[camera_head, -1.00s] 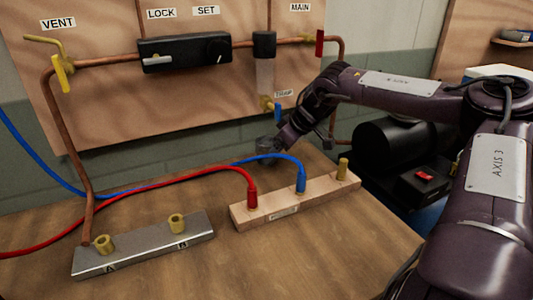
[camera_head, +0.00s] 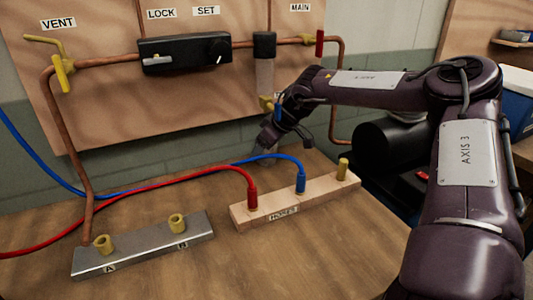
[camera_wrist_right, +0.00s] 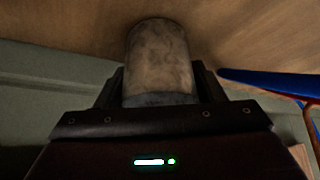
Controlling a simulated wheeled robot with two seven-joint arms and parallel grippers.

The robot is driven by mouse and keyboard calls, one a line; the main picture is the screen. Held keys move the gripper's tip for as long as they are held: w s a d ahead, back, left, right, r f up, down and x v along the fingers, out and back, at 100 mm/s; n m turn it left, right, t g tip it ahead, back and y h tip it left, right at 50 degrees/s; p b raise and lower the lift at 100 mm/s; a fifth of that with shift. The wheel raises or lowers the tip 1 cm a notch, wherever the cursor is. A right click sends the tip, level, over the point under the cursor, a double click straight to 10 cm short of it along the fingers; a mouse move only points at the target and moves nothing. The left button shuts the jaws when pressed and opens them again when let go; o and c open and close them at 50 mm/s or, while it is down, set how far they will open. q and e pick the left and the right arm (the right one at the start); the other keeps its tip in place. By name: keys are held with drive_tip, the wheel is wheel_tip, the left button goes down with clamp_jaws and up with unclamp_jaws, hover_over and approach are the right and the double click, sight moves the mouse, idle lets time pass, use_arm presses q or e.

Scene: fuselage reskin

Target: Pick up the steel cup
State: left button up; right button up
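The steel cup (camera_wrist_right: 160,62) is a dull grey cylinder in the right wrist view, with the wooden bench surface behind its far end. My right gripper (camera_wrist_right: 160,85) has one finger on each side of the cup. The fingers lie very close to its walls, and I cannot tell whether they press on it. In the head view my right gripper (camera_head: 270,138) is low over the back of the bench, below the wall panel. The cup is small and mostly lost among the fingers there. My left gripper is not in view.
A wooden hose block (camera_head: 325,192) with red and blue hoses stands in front of my right gripper. A metal block (camera_head: 140,250) with brass fittings lies at front left. The pipe panel (camera_head: 110,110) rises behind. The bench front (camera_head: 270,260) is clear.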

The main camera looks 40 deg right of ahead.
drive_tip(key=c, duration=0.7)
